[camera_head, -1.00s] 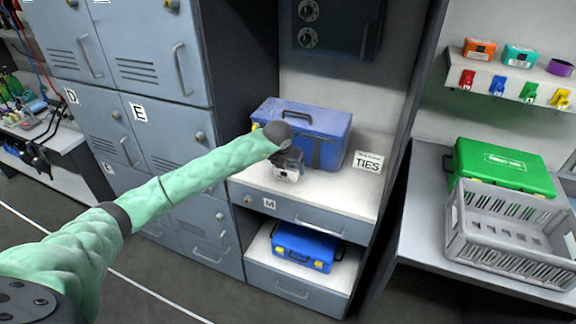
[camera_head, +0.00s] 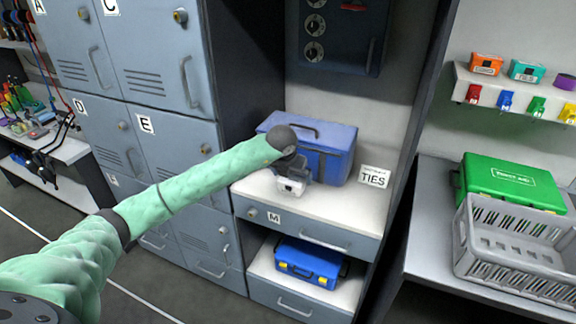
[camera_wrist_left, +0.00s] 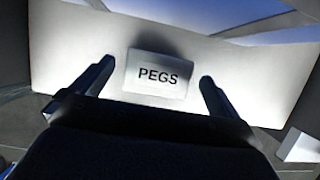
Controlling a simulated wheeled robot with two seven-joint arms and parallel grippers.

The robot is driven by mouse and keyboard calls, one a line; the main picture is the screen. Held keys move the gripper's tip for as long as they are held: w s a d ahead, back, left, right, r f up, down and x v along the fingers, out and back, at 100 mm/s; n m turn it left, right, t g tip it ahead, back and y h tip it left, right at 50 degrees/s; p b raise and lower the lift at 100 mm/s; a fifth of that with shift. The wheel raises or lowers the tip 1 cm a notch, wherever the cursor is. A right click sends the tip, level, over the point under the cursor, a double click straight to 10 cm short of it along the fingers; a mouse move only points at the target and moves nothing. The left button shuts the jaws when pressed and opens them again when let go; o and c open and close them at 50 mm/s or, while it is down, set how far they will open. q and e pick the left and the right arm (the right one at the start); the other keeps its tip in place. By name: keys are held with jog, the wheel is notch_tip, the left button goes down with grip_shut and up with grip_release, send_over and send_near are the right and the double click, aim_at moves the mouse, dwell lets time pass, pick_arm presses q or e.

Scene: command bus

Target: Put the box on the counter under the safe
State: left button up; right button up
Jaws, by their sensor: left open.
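A small white box labelled PEGS (camera_wrist_left: 158,76) lies on the white counter (camera_wrist_left: 70,62) between the fingers of my left gripper (camera_wrist_left: 157,72). The gripper is open, with a gap between each finger and the box. In the head view my left gripper (camera_head: 291,176) is over the counter (camera_head: 325,205), in front of a blue toolbox, and the white box (camera_head: 291,187) shows just below it, partly hidden. The dark blue safe (camera_head: 342,35) with dials is on the wall above this counter. My right gripper is not in view.
The large blue toolbox (camera_head: 335,150) stands behind the gripper. A white item labelled TIES (camera_head: 374,177) is at the counter's right. A smaller blue case (camera_head: 308,262) sits on the shelf below. Lockers (camera_head: 150,70) flank the left; a grey crate (camera_head: 515,245) stands on the right table.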

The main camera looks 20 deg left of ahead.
pick_arm(q)
jog(key=b+v, duration=0.2)
jog(key=v, duration=0.6)
jog(key=shift+r, duration=0.2)
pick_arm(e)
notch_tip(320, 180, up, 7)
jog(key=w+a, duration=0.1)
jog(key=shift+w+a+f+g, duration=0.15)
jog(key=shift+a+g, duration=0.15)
pick_arm(q)
jog(key=shift+s, duration=0.1)
